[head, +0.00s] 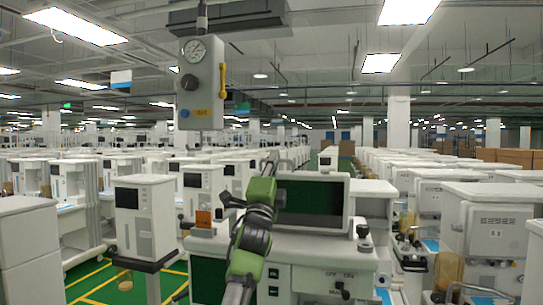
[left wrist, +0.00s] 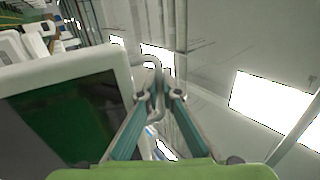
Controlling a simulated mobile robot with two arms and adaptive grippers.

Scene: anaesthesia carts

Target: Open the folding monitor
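The folding monitor (head: 312,198) has a dark screen in a pale frame and stands upright on a white anaesthesia cart (head: 310,250). In the left wrist view its pale frame and dark green-black screen (left wrist: 70,120) fill the left side, tilted. My left gripper (head: 272,163) is at the monitor's upper left edge, at the end of my green and black arm. In the left wrist view my left gripper (left wrist: 158,96) has its fingers apart, right of the frame, with a curved grey tube beyond the tips. Contact with the frame cannot be told. My right gripper is out of view.
A grey panel with a gauge (head: 201,85) hangs above left. A white cabinet with a small dark screen (head: 140,215) stands at left. Other white carts with amber canisters (head: 448,270) stand at right. Green floor with yellow lines (head: 95,280) shows at lower left.

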